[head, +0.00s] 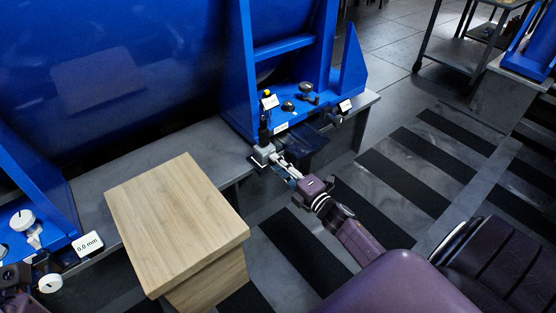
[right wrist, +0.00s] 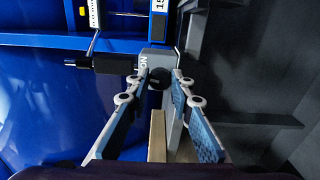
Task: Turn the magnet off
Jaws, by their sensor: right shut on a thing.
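The magnet base is a small grey block (head: 262,155) at the edge of the blue frame in the head view. In the right wrist view the grey block (right wrist: 155,60) shows lettering that looks like "ON" and a round black knob (right wrist: 160,77). My right gripper (head: 283,163) reaches it from the lower right. In the right wrist view its fingertips (right wrist: 161,75) are on both sides of the knob, shut on it.
A wooden block (head: 170,215) stands left of my right gripper. A blue frame (head: 290,45) with small knobs and labels rises behind. A display reading 0.0 mm (head: 88,243) and white dials (head: 22,220) are at the left. Striped floor (head: 400,185) is open at the right.

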